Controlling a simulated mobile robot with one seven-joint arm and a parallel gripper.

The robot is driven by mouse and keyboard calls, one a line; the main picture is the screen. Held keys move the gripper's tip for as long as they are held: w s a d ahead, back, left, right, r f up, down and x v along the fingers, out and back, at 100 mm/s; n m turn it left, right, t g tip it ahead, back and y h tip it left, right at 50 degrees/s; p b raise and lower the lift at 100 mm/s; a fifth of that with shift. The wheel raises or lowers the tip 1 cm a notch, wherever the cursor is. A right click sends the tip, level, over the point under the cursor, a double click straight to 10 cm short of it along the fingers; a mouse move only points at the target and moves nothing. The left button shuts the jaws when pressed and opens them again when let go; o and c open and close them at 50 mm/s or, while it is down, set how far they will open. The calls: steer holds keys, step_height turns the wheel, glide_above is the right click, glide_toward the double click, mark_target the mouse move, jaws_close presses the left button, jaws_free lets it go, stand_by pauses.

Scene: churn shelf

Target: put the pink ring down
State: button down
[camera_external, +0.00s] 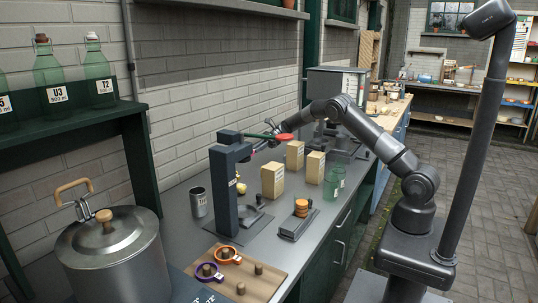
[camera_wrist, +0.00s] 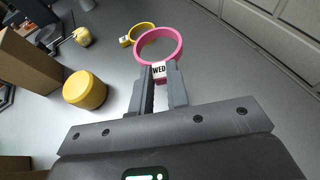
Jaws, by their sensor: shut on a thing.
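The pink ring (camera_wrist: 142,53) shows in the wrist view, held by its white tag reading "WED" (camera_wrist: 159,70). My gripper (camera_wrist: 160,82) is shut on this tag, and the loop sticks out beyond the fingertips. The grey counter lies behind it; its height above the counter is hard to judge. In the external view my arm reaches left over the counter, and its end is partly hidden behind the dark upright stand (camera_external: 224,195). I cannot clearly make out the pink ring there. A wooden peg board (camera_external: 262,284) at the front holds an orange ring (camera_external: 229,263) and a purple ring (camera_external: 217,277).
In the wrist view a yellow ring (camera_wrist: 127,41) lies just beyond the pink one, and a yellow cylinder (camera_wrist: 85,91) stands left. Cream boxes (camera_external: 272,181), a green glass (camera_external: 333,183), a grey cup (camera_external: 198,202) and a large metal pot (camera_external: 112,260) crowd the counter.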

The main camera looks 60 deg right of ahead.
mark_target(259, 163)
steer(key=shift+f, duration=3.1)
steer(key=shift+f, duration=0.2)
steer(key=c, duration=1.4)
jaws_free()
